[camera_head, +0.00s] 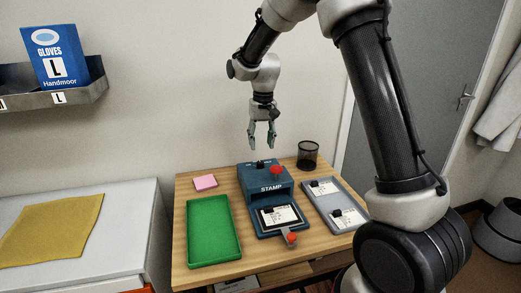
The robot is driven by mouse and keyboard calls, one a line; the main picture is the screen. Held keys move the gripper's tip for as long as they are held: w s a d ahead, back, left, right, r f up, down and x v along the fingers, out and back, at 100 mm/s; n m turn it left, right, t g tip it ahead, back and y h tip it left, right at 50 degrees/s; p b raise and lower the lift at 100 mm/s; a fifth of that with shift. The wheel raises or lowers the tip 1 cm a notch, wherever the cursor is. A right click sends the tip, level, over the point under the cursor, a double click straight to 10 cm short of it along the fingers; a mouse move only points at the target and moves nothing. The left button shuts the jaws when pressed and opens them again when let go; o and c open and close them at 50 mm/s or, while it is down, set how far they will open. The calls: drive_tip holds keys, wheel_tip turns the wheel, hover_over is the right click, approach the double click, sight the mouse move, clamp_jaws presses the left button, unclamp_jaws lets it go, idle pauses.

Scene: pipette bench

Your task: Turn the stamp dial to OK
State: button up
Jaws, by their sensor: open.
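The blue stamp machine (266,187) stands at the middle of the wooden table, with the word STAMP on its front and a red knob on top. A small black part (260,163), possibly the dial, sits at its top back; its setting is too small to read. A card in a dark frame (279,216) lies in the machine's front bed, with a red-ended lever at the bed's front. My gripper (261,147) hangs above the back of the machine, pointing down. It is open, empty and apart from the machine.
A green tray (213,262) lies left of the machine, with a pink pad (205,182) behind it. A grey tray (326,193) with cards lies right. A black mesh cup (308,155) stands at the back right. A white cabinet (130,220) is at left.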

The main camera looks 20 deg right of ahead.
sight(261, 162)
drive_tip(key=shift+f+m, duration=0.3)
drive_tip(key=shift+f, duration=0.2)
wheel_tip(261, 162, down, 7)
drive_tip(key=shift+a+f, duration=0.15)
drive_tip(key=shift+c, duration=0.5)
